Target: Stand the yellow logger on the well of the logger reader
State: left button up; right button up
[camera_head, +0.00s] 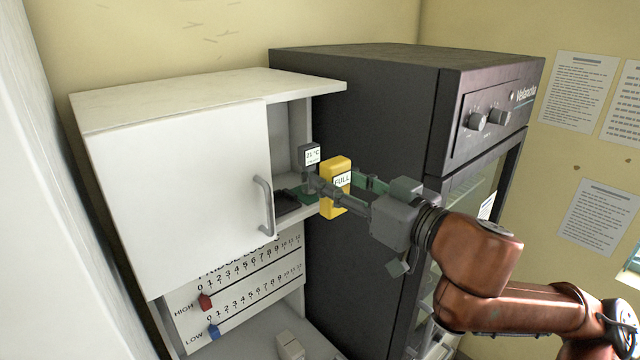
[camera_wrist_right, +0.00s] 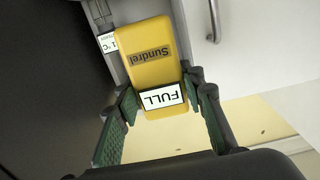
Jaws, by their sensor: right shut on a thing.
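The yellow logger (camera_head: 333,204), with a white FULL label, is upright between the fingers of my right gripper (camera_head: 343,187), which is shut on it. The wrist view shows the logger (camera_wrist_right: 155,60) with the name Sundrel and a green-padded finger on each side. It is in front of the cabinet's open right part. A small grey display (camera_head: 309,155) reading about 21 °C stands just behind and left of it, over a dark base (camera_head: 287,201) on the shelf; this looks like the logger reader. Its well is not clearly visible, partly hidden by the gripper. My left gripper is not in view.
A white cabinet door (camera_head: 180,190) with a grey handle (camera_head: 264,205) covers the shelf's left part. A black incubator (camera_head: 375,130) stands close on the right. Below is a scale panel (camera_head: 245,285) with red and blue sliders.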

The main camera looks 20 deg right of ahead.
jog(key=shift+s, duration=0.2)
jog(key=shift+f, duration=0.2)
jog(key=w+a+f+n+g+y+b, duration=0.1)
jog(key=w+f+y+b, duration=0.15)
jog(key=f, duration=1.35)
jog(key=w+a+f+n+g+y+b, duration=0.15)
jog(key=w+f+b, duration=0.25)
jog(key=f, duration=1.3)
jog(key=s+d+f+m+t+h+b, duration=0.1)
jog(key=s+f+h+b, duration=0.3)
jog(key=f, duration=0.8)
jog(key=s+d+f+m+t+b, duration=0.15)
jog(key=s+f, duration=0.35)
jog(key=f, duration=0.7)
jog(key=b, duration=1.1)
send_over(333, 358)
jog(key=s+a, duration=0.1)
jog(key=s, duration=0.2)
notch_tip(333, 358, down, 14)
jog(key=shift+a+r, duration=0.1)
jog(key=shift+r, duration=0.05)
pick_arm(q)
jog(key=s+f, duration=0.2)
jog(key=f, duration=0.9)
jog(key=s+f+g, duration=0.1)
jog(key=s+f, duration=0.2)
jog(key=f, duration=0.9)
pick_arm(e)
jog(key=shift+r, duration=0.1)
